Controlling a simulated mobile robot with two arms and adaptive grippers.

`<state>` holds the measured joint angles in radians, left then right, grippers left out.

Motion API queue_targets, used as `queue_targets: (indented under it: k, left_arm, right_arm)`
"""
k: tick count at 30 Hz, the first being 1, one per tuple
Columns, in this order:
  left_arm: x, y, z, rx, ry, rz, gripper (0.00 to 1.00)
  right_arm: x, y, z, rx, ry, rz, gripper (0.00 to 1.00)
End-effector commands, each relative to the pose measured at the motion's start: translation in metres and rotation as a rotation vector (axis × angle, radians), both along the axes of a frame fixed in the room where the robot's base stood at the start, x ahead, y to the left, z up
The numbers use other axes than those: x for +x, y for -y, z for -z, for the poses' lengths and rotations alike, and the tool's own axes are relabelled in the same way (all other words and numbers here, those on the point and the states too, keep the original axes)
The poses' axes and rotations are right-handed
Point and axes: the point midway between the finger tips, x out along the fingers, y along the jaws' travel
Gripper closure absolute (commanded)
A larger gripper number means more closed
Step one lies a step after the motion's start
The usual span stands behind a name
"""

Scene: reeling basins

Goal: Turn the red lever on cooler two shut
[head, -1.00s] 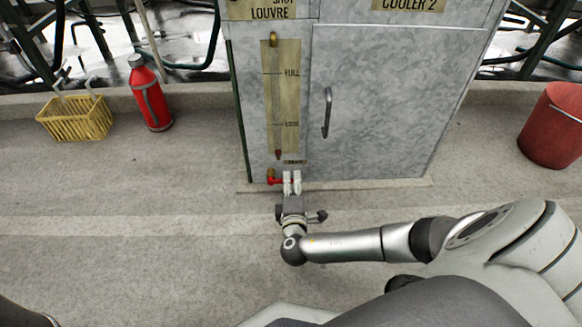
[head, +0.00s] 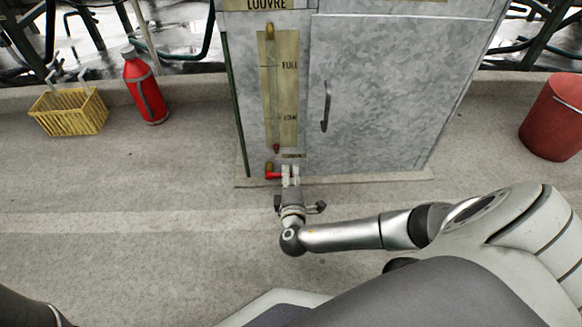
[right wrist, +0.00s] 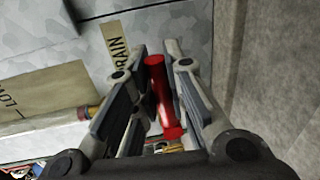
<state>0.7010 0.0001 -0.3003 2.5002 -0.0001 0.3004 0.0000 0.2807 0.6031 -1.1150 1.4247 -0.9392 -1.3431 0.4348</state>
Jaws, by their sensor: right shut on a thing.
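The red lever (head: 273,175) sits low on the front of the grey cooler cabinet (head: 385,100), below the gauge strip. In the head view it points right from a brass fitting (head: 268,167). My right gripper (head: 290,172) is at the lever's right end, its fingers around it. In the right wrist view the red lever (right wrist: 157,95) lies between the two finger pads of the right gripper (right wrist: 160,80), which are shut on it. A label reading "DRAIN" (right wrist: 115,45) is beside it. My left gripper is not in view.
A door handle (head: 326,106) sticks out from the cabinet. A yellow basket (head: 68,112) and a red bottle (head: 146,90) stand at left, a red bucket (head: 553,118) at right. The floor around the cabinet's base is clear.

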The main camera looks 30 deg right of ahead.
Motion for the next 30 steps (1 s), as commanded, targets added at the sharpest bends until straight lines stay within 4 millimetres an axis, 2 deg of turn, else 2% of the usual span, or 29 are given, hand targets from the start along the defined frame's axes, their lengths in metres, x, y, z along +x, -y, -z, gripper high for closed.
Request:
queue_targets:
  k: [19, 20, 24, 30]
  left_arm:
    - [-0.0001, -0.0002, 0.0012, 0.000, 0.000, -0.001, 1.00]
    - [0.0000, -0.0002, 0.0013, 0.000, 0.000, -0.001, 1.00]
    - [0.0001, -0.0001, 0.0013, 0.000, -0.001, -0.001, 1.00]
    - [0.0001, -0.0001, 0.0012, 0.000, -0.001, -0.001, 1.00]
  right_arm:
    - [0.0001, 0.0002, 0.0051, 0.060, 0.035, 0.000, 1.00]
    - [0.0000, 0.0003, 0.0051, 0.060, 0.035, 0.000, 0.83]
    - [-0.0001, 0.0002, 0.0051, 0.060, 0.034, 0.000, 0.65]
    - [-0.0001, 0.0002, 0.0047, 0.058, 0.035, 0.000, 0.65]
